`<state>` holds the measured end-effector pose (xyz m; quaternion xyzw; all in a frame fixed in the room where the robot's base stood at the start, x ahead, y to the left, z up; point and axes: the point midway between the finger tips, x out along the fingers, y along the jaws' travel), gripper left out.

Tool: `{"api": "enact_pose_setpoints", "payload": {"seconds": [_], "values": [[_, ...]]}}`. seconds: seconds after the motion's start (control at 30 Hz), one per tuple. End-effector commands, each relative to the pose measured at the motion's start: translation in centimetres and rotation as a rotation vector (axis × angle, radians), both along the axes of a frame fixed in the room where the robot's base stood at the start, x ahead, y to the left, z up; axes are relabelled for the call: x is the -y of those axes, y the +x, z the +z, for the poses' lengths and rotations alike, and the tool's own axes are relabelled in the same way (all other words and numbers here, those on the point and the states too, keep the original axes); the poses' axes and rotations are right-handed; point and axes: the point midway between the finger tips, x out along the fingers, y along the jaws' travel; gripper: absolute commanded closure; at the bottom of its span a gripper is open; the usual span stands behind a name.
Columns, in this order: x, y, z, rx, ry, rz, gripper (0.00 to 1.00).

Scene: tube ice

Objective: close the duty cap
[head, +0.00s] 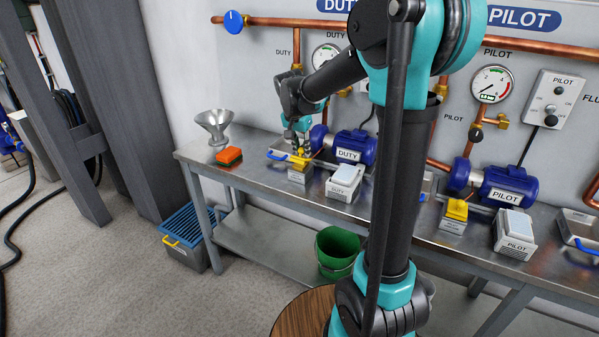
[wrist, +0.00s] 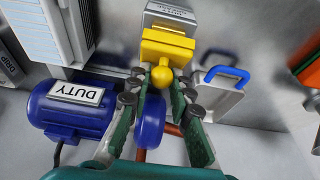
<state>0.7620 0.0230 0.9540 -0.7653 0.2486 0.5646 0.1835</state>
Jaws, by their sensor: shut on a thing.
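The yellow duty cap (head: 301,161) sits on a small grey box (head: 300,175) on the bench, in front of the blue DUTY pump (head: 350,147). In the wrist view the cap (wrist: 168,47) shows as a yellow block with a round knob, against the labelled grey box (wrist: 170,14). My gripper (head: 298,148) reaches down to it from above. In the wrist view my gripper's fingers (wrist: 163,80) are shut on the cap's knob, one on each side. How far the cap is tilted cannot be told clearly.
A shallow tray with a blue handle (wrist: 226,74) lies close beside the cap. A DUTY drip box (head: 344,182) stands to the right, an orange block (head: 229,155) and a funnel (head: 215,124) to the left. A similar yellow pilot cap (head: 457,209) is further right.

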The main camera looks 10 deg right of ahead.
Motion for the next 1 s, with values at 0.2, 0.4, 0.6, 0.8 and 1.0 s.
{"api": "enact_pose_setpoints", "payload": {"seconds": [0.2,0.4,0.6,0.8,1.0], "values": [[-0.44,-0.58,-0.32,-0.004,0.002,0.002,0.93],[-0.68,-0.90,-0.58,-0.003,0.002,0.001,0.93],[-0.92,-1.22,-0.92,-0.003,0.002,0.001,0.93],[-0.88,-1.18,-0.92,-0.002,0.001,0.000,0.75],[-0.84,-1.14,-0.89,-0.001,0.001,0.000,0.50]]}}
